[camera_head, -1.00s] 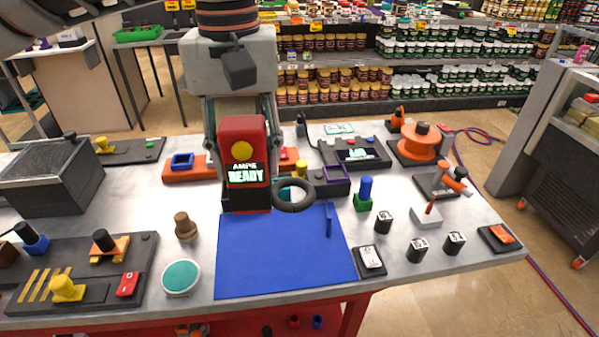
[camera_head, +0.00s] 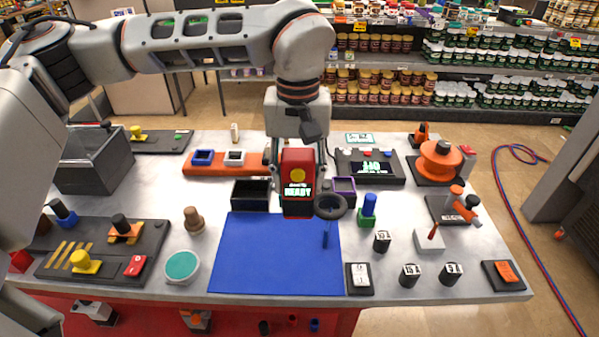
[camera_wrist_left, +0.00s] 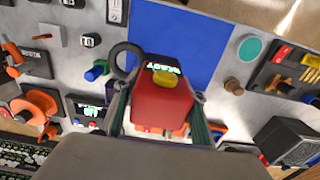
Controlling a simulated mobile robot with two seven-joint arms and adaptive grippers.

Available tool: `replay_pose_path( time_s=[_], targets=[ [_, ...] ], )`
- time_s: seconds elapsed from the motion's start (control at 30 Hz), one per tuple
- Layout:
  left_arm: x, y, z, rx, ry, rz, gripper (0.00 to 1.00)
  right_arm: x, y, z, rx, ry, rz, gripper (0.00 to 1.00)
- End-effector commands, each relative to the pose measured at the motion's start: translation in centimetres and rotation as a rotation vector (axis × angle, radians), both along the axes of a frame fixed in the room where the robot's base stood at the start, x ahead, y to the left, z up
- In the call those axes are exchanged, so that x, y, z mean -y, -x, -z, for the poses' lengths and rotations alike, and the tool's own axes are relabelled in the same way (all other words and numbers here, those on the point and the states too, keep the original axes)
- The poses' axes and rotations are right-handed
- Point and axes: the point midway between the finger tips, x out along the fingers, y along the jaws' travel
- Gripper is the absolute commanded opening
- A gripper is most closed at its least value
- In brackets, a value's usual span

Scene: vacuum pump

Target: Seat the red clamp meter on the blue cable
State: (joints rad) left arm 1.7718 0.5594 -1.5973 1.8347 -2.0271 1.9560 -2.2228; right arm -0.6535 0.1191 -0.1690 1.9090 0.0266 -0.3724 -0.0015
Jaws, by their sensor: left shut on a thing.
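The red clamp meter (camera_head: 298,206), with a yellow round button and a lit READY screen, is upright in my left gripper (camera_head: 298,160), beyond the mat's back edge. My fingers close on its sides, as the left wrist view shows the meter (camera_wrist_left: 162,103) between them. Its black ring (camera_head: 343,207) sticks out to the right. A thin dark blue upright piece (camera_head: 325,240) shows over the blue mat (camera_head: 265,265), just below the ring in the picture; it may be the blue cable, apart from the ring. I cannot tell the ring's height. My right gripper is not in view.
A blue peg in a green base (camera_head: 367,209) stands right of the ring. A black bin (camera_head: 251,194) and a purple-rimmed bin (camera_head: 344,185) flank the meter. Several black-and-white cylinders stand at the right front. The mat's middle is clear.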

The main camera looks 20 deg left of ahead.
Motion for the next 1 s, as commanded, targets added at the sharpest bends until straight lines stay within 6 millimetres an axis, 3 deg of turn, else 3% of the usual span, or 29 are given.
replay_pose_path(
  time_s=[0.63,1.0],
  targets=[
    [0.0,0.0,4.9,0.0,0.0,0.001,0.13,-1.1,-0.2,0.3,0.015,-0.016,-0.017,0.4],
    [0.0,0.0,5.5,0.0,0.001,0.001,0.13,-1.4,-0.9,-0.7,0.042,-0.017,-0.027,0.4]
  ],
)
